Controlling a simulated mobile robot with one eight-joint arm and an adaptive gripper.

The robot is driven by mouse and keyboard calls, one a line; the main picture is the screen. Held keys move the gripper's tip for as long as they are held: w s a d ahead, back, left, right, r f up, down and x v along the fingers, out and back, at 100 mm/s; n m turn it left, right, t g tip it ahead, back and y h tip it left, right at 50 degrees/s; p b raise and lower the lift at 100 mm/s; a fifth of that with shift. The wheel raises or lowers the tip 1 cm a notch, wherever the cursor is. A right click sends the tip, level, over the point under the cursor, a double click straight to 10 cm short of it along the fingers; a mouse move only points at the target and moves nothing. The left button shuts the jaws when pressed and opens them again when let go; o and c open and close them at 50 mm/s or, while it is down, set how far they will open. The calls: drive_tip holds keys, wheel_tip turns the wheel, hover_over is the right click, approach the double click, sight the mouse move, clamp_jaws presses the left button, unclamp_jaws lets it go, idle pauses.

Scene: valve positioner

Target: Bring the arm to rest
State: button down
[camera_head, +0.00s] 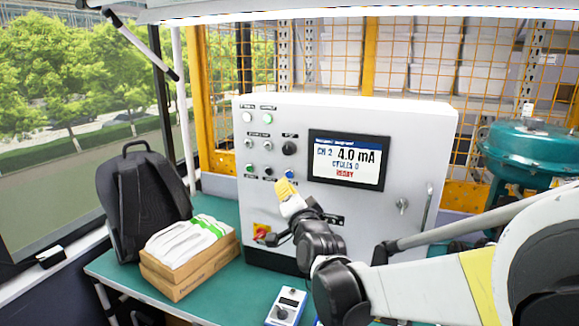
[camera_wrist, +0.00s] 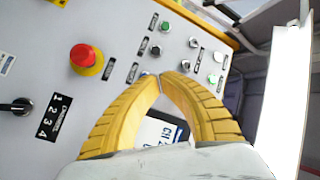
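My gripper (camera_head: 285,187) is in front of the lower left part of a grey control cabinet (camera_head: 404,140), near a blue button (camera_head: 289,173). Its yellow fingers fill the middle of the wrist view (camera_wrist: 158,76). They curve together and meet at the tips, with nothing held between them. The cabinet's screen (camera_head: 345,158) reads CH 2, 4.0 mA, CYCLES 0, READY. Part of this screen shows through the gap between the fingers (camera_wrist: 165,129). I cannot tell whether the fingers touch the panel. My arm reaches in from the lower right.
A red mushroom button (camera_wrist: 86,57) and a black selector (camera_wrist: 18,107) are on the panel. A backpack (camera_head: 148,203), a box with gloves (camera_head: 188,262) and a blue handheld device (camera_head: 286,305) are on the green bench (camera_head: 222,305). A teal actuator (camera_head: 525,152) stands right.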

drive_tip(key=s+d+f+n+g+h, duration=0.1)
drive_tip(key=s+d+f+n+g, duration=0.1)
drive_tip(key=s+d, duration=0.4)
drive_tip(key=s+d+f+n+g+h, duration=0.2)
drive_tip(key=s+d+f+g, duration=0.3)
drive_tip(key=s, duration=1.2)
drive_tip(key=s+d+f+n+g+h, duration=0.2)
drive_tip(key=s+d+f, duration=0.5)
drive_tip(key=s, duration=0.5)
drive_tip(key=shift+s+d+f+n+g, duration=0.15)
drive_tip(key=shift+d+f+n+g, duration=0.1)
drive_tip(key=shift+d+n+g, duration=0.8)
